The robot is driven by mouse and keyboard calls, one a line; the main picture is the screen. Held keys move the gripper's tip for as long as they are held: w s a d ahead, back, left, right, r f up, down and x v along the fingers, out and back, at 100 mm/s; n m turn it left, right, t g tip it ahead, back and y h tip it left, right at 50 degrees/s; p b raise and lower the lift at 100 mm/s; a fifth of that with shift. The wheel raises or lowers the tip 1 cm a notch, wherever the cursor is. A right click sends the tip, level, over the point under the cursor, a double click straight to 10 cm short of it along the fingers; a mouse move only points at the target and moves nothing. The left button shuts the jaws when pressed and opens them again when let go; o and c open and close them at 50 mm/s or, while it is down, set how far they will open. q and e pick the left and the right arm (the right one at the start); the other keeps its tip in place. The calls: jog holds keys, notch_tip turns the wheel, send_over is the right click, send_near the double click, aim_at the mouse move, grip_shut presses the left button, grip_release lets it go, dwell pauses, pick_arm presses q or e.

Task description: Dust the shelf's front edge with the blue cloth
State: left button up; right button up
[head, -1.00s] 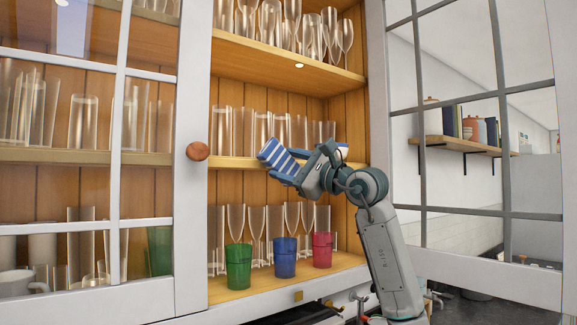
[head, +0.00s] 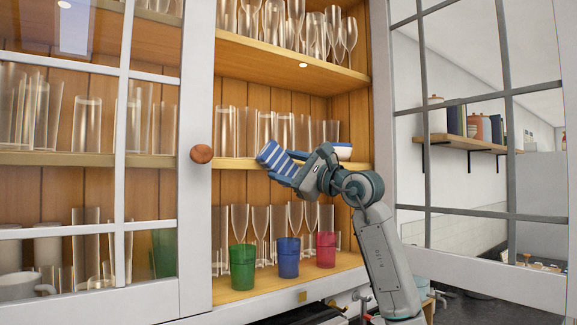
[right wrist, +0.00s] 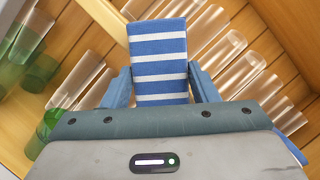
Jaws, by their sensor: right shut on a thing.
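The blue cloth (head: 274,156) has white stripes and sticks out to the left from my right gripper (head: 288,167), which is shut on it. In the head view the cloth is at the front edge of the middle shelf (head: 236,163), overlapping it; I cannot tell whether they touch. In the right wrist view the cloth (right wrist: 158,60) stands out between the two blue fingers (right wrist: 160,88), flat and straight. My left gripper is not in view.
Clear glasses (head: 285,130) stand behind the cloth on the middle shelf. Below are green (head: 242,267), blue (head: 288,258) and red (head: 325,250) tumblers. The left glazed door (head: 199,230) covers the left shelves; the right door (head: 470,262) stands open beside my arm.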

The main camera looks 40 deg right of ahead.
jog(key=shift+w, duration=0.25)
